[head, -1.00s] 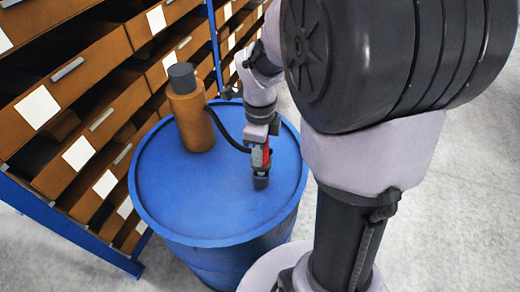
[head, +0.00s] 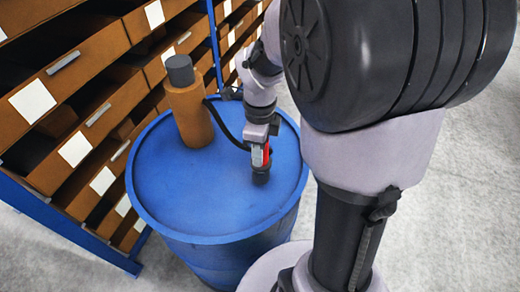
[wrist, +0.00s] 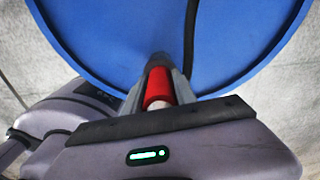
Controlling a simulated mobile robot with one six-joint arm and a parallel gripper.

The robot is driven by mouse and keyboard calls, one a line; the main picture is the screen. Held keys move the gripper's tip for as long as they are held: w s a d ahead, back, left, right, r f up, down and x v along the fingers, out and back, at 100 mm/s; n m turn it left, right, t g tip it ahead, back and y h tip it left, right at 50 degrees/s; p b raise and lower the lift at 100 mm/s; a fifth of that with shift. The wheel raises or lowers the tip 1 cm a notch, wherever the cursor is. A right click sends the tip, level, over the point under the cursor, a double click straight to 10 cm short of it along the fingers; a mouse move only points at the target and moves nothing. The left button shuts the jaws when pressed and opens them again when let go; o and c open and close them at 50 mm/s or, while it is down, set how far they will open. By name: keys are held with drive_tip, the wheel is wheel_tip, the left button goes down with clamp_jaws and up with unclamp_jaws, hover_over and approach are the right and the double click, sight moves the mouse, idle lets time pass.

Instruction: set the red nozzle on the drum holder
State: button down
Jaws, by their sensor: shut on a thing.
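The red nozzle (head: 266,155) is between the jaws of my gripper (head: 260,158), upright over the blue drum's lid. In the wrist view the nozzle (wrist: 158,88) shows red between the two grey fingers. A short dark cylinder (head: 261,176), seemingly the drum holder, stands on the lid directly below the nozzle. The nozzle's lower end meets or overlaps it in the head view; I cannot tell whether it is seated. The holder is not clear in the wrist view, where the gripper covers that spot.
The blue drum (head: 190,215) carries an orange-brown bottle (head: 190,118) with a grey cap, left of my gripper. A black hose (head: 222,125) runs from behind the bottle towards the gripper. Shelves with brown bins (head: 85,90) stand at left. The lid's front is clear.

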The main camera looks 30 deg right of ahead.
drive_tip(key=shift+f+b, duration=0.95)
drive_tip(key=shift+f, duration=0.15)
drive_tip(key=c, duration=0.9)
unclamp_jaws()
drive_tip(key=shift+r, duration=0.1)
wheel_tip(320, 180, up, 18)
drive_tip(key=p, duration=0.6)
drive_tip(key=shift+f+p, duration=0.25)
drive_tip(key=shift+p, duration=0.05)
drive_tip(key=shift+f, duration=0.1)
